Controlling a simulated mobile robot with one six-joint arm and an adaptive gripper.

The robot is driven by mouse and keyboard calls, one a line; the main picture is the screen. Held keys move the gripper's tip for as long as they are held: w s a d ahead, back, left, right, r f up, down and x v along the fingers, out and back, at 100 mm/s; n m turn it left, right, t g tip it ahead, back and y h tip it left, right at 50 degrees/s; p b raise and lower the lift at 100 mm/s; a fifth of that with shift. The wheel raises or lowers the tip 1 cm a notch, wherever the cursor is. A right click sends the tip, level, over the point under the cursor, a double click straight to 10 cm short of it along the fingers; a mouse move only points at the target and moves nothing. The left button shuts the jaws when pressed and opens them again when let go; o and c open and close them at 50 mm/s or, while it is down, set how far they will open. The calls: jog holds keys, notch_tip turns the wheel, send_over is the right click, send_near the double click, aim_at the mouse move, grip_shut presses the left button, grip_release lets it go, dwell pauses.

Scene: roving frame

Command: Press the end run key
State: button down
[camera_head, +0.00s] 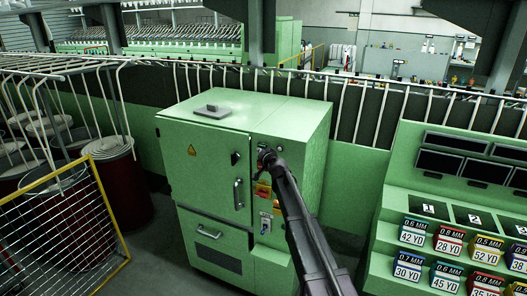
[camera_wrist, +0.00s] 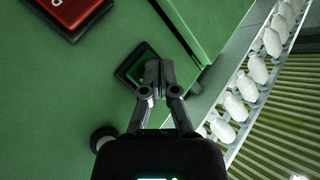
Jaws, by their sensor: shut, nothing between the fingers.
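A green cabinet (camera_head: 205,175) stands in the middle of the head view. My gripper (camera_head: 265,155) is at the upper part of its narrow right front panel, partly covering what is mounted there. In the wrist view my gripper (camera_wrist: 153,70) is shut and empty, its fingertips over the right part of a dark-framed square key (camera_wrist: 130,72) with a green face. The fingers hide part of this key, and I cannot tell whether they touch it. No lettering on it is readable. A red plate (camera_wrist: 75,12) with a light letter lies at the upper left.
A round black knob (camera_wrist: 102,137) sits below the key. In the head view, a yellow-framed mesh guard (camera_head: 75,230) is at left and a sloped green desk (camera_head: 385,235) with screens and coloured yarn labels is at right. Open floor shows between guard and cabinet.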

dwell(0.7)
jog(key=shift+s+a, duration=0.2)
jog(key=shift+s, duration=0.45)
jog(key=shift+s+a, duration=0.3)
jog(key=shift+s, duration=0.5)
jog(key=shift+s+a, duration=0.25)
jog(key=shift+s, duration=0.55)
jog(key=shift+s+a, duration=0.3)
jog(key=shift+s, duration=0.5)
jog(key=s+d+f+g+h+b, duration=0.1)
jog(key=s+d+f+g+h, duration=0.1)
jog(key=s+d+f+g, duration=0.3)
jog(key=s+d+f+n+g+h+b, duration=0.1)
jog(key=s+d+f+g, duration=0.4)
jog(key=s+d, duration=0.9)
jog(key=s+d+f+n+g+h+b, duration=0.1)
jog(key=s+d+f+g+h, duration=0.3)
jog(key=s+d+f, duration=0.5)
jog(key=s+f+b, duration=0.1)
jog(key=s, duration=1)
jog(key=shift+s+d+f+g, duration=0.2)
jog(key=shift+s+d+g, duration=0.05)
jog(key=shift+d+g, duration=0.15)
